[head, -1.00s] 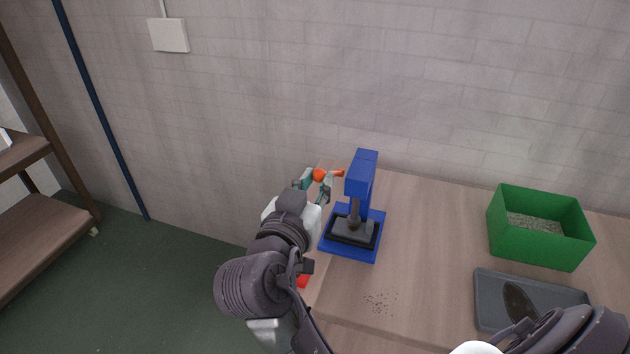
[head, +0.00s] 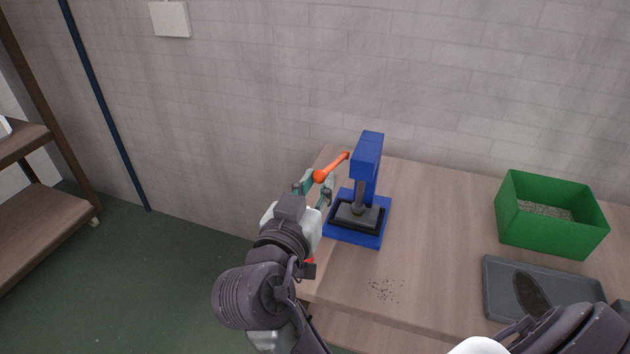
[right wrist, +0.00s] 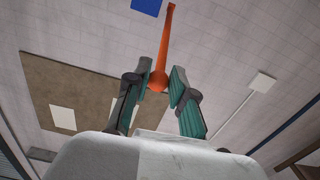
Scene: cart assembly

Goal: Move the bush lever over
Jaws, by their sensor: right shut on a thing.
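The blue press (head: 368,158) stands on the left end of the wooden table, with a dark plate (head: 358,216) on its base. Its orange lever (head: 333,167) slopes down and left from the press head to a round orange knob (head: 320,176). My right gripper (head: 315,190) is at the knob, left of the press. In the right wrist view, the green fingers (right wrist: 161,82) are shut on the lever's knob (right wrist: 158,83), and the orange shaft (right wrist: 167,40) extends away toward a blue part of the press (right wrist: 147,5). My left gripper is not visible.
A green bin (head: 550,230) with grainy contents and a grey tray (head: 500,295) with a dark oval patch are on the table's right. Dark specks (head: 384,289) lie on the tabletop (head: 430,250). A brown shelf (head: 45,230) stands far left. A wall rises behind.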

